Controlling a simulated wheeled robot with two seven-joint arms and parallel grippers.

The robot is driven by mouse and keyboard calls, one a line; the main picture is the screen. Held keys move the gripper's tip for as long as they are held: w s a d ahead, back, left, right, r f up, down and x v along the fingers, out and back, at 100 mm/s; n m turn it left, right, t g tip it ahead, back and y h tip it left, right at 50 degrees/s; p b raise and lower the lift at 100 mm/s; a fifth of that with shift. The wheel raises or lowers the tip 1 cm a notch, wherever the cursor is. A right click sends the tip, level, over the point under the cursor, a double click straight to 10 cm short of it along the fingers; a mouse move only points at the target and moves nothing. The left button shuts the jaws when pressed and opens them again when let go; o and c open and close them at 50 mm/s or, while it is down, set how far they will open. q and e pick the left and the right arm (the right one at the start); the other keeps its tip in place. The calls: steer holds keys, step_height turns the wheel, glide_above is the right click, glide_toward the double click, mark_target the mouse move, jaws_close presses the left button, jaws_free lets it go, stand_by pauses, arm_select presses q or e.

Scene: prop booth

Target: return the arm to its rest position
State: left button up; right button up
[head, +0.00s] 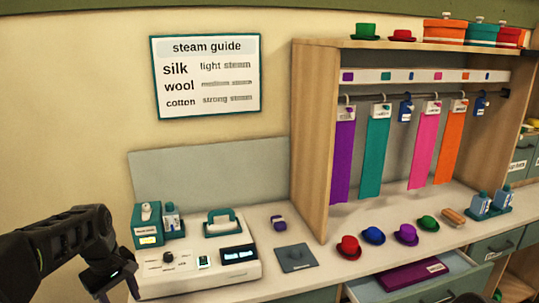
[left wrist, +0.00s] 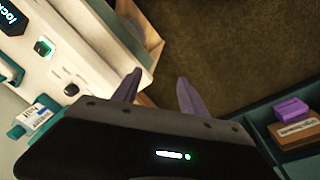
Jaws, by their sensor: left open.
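My left arm comes in from the left edge of the head view, and my left gripper (head: 118,290) hangs at its end, in front of the lower left of the steam station. In the left wrist view the two fingers of my left gripper (left wrist: 160,88) stand apart with nothing between them. Dark brown floor shows beyond the fingertips. My right gripper is in neither view.
A white steam console (head: 190,272) is close to my left gripper. Several hats, such as the red hat (head: 348,248), line the counter. An open drawer (head: 420,285) juts out at lower right. In the left wrist view a teal tray (left wrist: 262,118) holds boxes.

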arm_select(q)
steer(key=w+d+f+m+t, duration=0.3)
steer(key=w+d+f+m, duration=0.2)
steer(key=d+f, duration=0.2)
steer(key=s+d+f+m+h, duration=0.2)
steer(key=s+d+f+m, duration=0.15)
steer(key=d+f, duration=0.85)
steer(key=s+d+f+g, duration=0.1)
steer(key=s+d+f, duration=0.2)
steer(key=s+f, duration=0.2)
steer(key=s+d+f+m+g+h, duration=0.1)
steer(key=s+d+f, duration=0.3)
steer(key=s, duration=0.8)
steer(key=s+d+f+g+h, duration=0.1)
steer(key=s+d+f, duration=0.3)
steer(key=s, duration=0.5)
step_height(320, 180, down, 2)
steer(key=shift+f+g, duration=0.15)
steer(key=shift+g, duration=0.25)
